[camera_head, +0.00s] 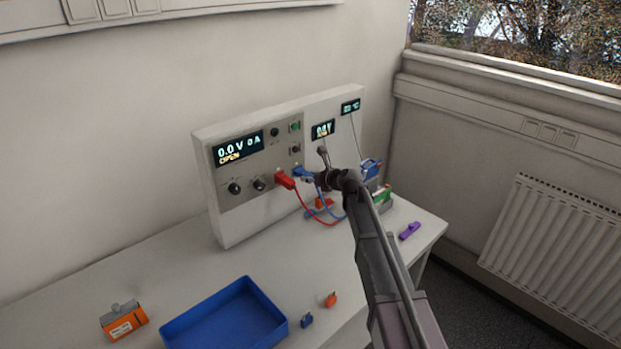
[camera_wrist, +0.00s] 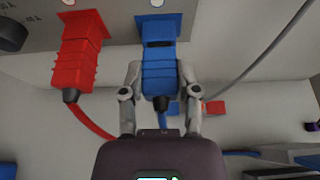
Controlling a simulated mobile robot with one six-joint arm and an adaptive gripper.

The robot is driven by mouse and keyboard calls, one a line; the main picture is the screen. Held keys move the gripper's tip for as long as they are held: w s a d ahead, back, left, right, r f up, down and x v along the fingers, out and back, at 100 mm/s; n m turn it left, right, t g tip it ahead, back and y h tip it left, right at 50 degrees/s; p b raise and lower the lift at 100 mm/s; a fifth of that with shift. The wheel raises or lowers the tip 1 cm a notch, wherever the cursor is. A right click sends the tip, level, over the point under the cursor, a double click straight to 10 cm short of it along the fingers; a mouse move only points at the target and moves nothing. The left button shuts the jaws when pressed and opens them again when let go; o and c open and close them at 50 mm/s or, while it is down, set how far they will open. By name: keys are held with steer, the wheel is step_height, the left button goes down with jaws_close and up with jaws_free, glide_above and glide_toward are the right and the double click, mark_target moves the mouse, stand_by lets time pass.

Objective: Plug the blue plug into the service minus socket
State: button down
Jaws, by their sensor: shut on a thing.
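The blue plug (camera_wrist: 159,72) is between the fingers of my gripper (camera_wrist: 160,78), which is shut on it, in the wrist view. Its front end is at a blue socket (camera_wrist: 150,21) on the panel; I cannot tell how deep it sits. In the head view the blue plug (camera_head: 303,174) shows at the panel, left of my gripper (camera_head: 318,181). The red plug (camera_wrist: 80,50) sits in the socket to its left, and it also shows in the head view (camera_head: 285,180). Socket labels are not readable.
The cycler (camera_head: 226,194) stands at the wall with lit displays. A blue tray (camera_head: 176,335), an orange battery (camera_head: 124,320), small orange (camera_head: 331,300) and blue (camera_head: 307,321) pieces and a purple piece (camera_head: 409,231) lie on the table. Red and blue cables hang by my gripper.

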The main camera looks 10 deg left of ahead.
steer(key=shift+w+a, duration=0.2)
steer(key=shift+a, duration=0.05)
stand_by(0.3)
steer(key=shift+c, duration=1.3)
jaws_free()
steer(key=shift+s+d, duration=0.15)
steer(key=s+d, duration=0.6)
steer(key=d, duration=0.1)
steer(key=s+d+f+b, duration=0.2)
steer(key=s+f+b, duration=0.2)
steer(key=s, duration=0.1)
steer(key=s+d+f+b, duration=0.2)
steer(key=s+f+b, duration=0.2)
steer(key=s, duration=0.2)
steer(key=s+d+f+b, duration=0.1)
steer(key=s+f+b, duration=0.3)
steer(key=s, duration=0.2)
steer(key=shift+s+d+f, duration=0.15)
steer(key=shift+d+f, duration=0.05)
steer(key=shift+d, duration=0.2)
steer(key=shift+r, duration=0.1)
